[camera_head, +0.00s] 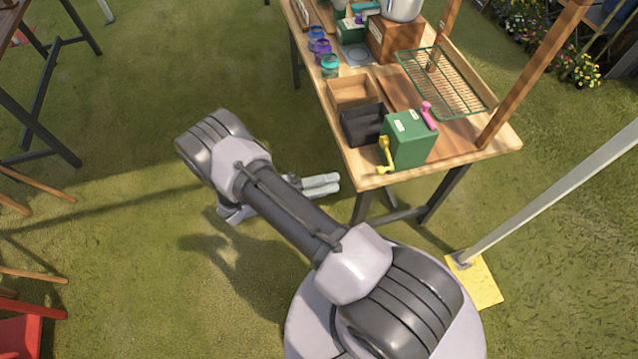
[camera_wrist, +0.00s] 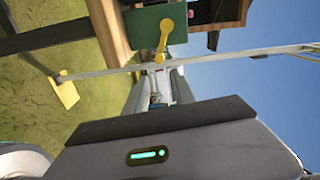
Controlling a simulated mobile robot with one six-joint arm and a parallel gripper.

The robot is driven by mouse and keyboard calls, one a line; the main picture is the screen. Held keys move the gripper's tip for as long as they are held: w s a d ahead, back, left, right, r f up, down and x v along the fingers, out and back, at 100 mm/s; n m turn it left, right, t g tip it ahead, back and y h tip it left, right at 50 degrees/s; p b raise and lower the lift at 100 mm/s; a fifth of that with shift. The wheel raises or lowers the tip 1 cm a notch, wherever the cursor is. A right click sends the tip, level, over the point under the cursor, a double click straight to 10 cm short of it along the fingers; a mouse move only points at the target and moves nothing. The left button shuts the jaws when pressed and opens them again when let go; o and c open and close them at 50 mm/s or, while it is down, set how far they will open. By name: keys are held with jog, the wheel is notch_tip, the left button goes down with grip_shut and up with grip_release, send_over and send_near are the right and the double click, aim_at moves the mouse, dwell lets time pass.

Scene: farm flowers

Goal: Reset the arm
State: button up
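My arm reaches from the lower right of the head view up to the left, then folds back under itself. My gripper (camera_head: 322,184) shows beyond the arm link, over the grass at the left of the wooden table's (camera_head: 462,150) near end. Its two pale fingers lie side by side and point right, toward the table. I see nothing held, but the gap between them is too small to judge. In the wrist view a large grey part of my own body with a green light fills the bottom, and the fingertips are not clear.
A green box (camera_head: 408,140) with a yellow handle (camera_head: 385,155), a black bin (camera_head: 362,124), a wooden tray (camera_head: 352,92) and a wire rack (camera_head: 440,82) stand on the table. A pale pole (camera_head: 550,195) rises from a yellow foot (camera_head: 480,283). A red item (camera_head: 25,335) is lower left.

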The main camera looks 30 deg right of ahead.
jog(key=v, duration=0.2)
jog(key=shift+w+a, duration=0.1)
jog(key=shift+a, duration=0.15)
